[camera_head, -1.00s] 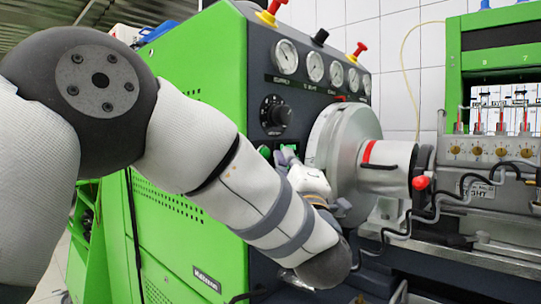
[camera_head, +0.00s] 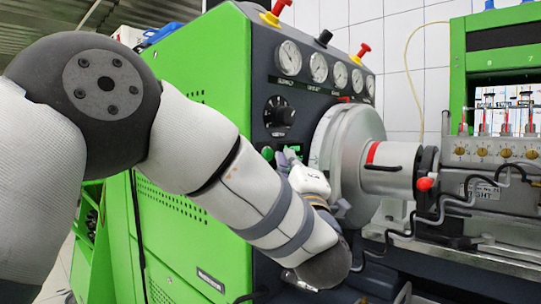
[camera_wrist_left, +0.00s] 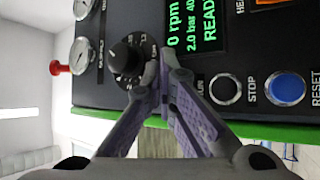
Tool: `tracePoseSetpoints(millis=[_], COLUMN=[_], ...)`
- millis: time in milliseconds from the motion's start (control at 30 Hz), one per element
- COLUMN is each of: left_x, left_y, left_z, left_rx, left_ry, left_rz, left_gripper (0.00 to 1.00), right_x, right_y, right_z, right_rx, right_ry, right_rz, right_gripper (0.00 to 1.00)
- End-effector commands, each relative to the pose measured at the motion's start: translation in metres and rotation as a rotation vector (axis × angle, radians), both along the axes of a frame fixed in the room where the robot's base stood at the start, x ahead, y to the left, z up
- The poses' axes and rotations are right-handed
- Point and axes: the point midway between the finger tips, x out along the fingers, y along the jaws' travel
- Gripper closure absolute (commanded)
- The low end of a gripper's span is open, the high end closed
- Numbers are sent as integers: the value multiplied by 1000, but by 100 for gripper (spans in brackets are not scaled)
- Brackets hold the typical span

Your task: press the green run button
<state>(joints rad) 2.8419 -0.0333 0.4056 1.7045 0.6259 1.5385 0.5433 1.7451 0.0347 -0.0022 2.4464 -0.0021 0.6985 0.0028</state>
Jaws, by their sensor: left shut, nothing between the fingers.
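The control panel (camera_head: 302,90) is the dark front of the green machine. A small round green button (camera_head: 267,153) shows on it in the head view, just left of my left gripper (camera_head: 288,156). The left gripper is shut and empty, its tips close to the panel; contact cannot be told. In the left wrist view the shut fingertips (camera_wrist_left: 170,66) lie between the black knob and a black button (camera_wrist_left: 225,89) by the STOP label. No green button shows there; the fingers cover part of the panel. My right gripper is out of view.
A blue button (camera_wrist_left: 285,87) by the RESET label and a lit display (camera_wrist_left: 192,25) reading READY are near the fingers. A black rotary knob (camera_head: 278,112) and several gauges are above. A large grey disc housing (camera_head: 345,150) stands close right of the gripper.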

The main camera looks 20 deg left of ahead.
Motion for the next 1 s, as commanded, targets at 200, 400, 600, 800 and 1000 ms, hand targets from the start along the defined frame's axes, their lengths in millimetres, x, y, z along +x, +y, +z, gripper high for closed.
tracePoseSetpoints(millis=[200,400,600,800,1000], left_x=[0,0,1,3,3], left_y=[0,0,4,8,8], left_z=[0,0,1,0,0], left_rx=[0,0,0,1,0], left_ry=[0,0,-1,0,0], left_rz=[0,0,2,0,0], left_gripper=[100,100,100,100,100], right_x=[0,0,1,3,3], right_y=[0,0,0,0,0], right_z=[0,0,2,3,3], right_rx=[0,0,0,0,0], right_ry=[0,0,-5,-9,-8], right_rz=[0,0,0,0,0], right_gripper=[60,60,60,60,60])
